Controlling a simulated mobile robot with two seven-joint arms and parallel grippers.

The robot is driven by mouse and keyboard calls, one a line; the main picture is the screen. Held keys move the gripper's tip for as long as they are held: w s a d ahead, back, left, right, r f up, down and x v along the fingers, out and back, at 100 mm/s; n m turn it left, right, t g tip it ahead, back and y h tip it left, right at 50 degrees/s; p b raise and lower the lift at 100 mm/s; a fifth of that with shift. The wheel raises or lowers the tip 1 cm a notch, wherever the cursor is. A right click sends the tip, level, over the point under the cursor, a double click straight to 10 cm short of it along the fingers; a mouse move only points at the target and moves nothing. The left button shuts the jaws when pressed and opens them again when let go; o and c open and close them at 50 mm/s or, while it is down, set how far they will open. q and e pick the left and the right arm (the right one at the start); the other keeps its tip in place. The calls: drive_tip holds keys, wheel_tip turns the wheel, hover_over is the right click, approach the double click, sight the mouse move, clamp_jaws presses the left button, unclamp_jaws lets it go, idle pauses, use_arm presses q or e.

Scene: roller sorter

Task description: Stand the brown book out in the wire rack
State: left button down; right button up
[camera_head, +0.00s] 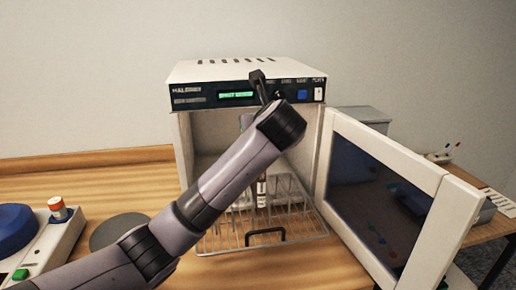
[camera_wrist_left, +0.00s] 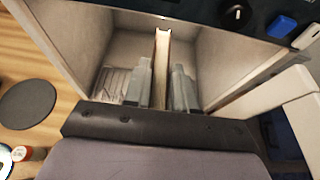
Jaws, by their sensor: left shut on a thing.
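The book (camera_wrist_left: 161,62) is upright between the two fingers of my left gripper (camera_wrist_left: 164,90) in the left wrist view, its pale page edge and thin brown cover facing up. The gripper is shut on it inside the open cabinet. In the head view a narrow brown strip of the book (camera_head: 261,192) shows below my wrist, over the wire rack (camera_head: 225,242). My left forearm hides most of the gripper and book there. I cannot tell whether the book's lower edge touches the rack. My right gripper is not in view.
The white cabinet (camera_head: 200,74) has side walls close around my gripper. Its open door (camera_head: 335,150) stands out at the right. A dark round disc (camera_head: 120,229) and a device with a blue top (camera_head: 14,228) are on the wooden table at the left.

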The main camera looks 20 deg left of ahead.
use_arm(q)
drive_tip(key=shift+f, duration=2.85)
drive_tip(key=c, duration=0.9)
unclamp_jaws()
drive_tip(key=shift+f, duration=0.1)
drive_tip(key=v, duration=1.2)
drive_tip(key=shift+s+r+b, duration=0.1)
drive_tip(key=shift+r+b, duration=0.15)
drive_tip(key=shift+b, duration=0.05)
